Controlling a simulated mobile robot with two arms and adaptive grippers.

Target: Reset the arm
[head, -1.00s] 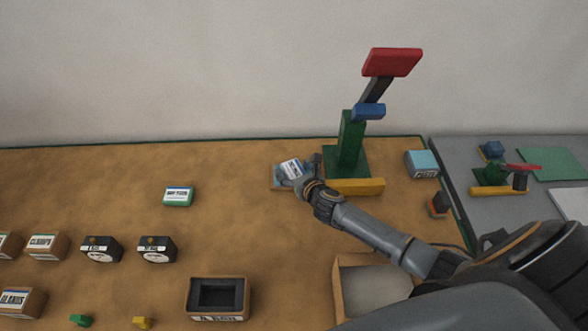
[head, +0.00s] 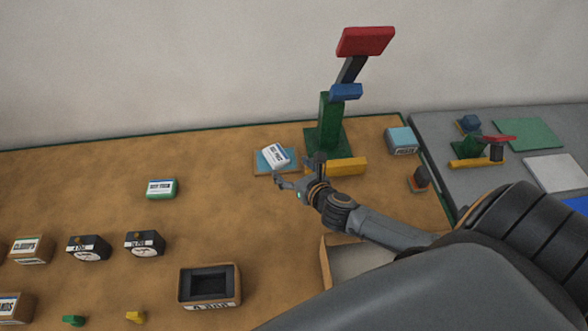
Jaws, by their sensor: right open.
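My right arm comes in from the lower right. Its gripper (head: 298,172) is open and empty, just in front of a white box with a blue label (head: 275,155). That box sits tilted on a small blue pad with a brown edge (head: 262,163). The gripper is apart from the box. Behind it stands a green post on a green base (head: 330,122) with a blue block (head: 346,91) and a red plate (head: 366,41) above. A yellow bar (head: 347,166) lies at the foot of the post, partly behind the gripper. My left gripper is not in view.
A green and white box (head: 162,189) stands left on the brown table. A dark open bin (head: 209,288), two dial boxes (head: 145,243) and an open carton (head: 327,265) are nearer. A light blue box (head: 401,141) is right of the post.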

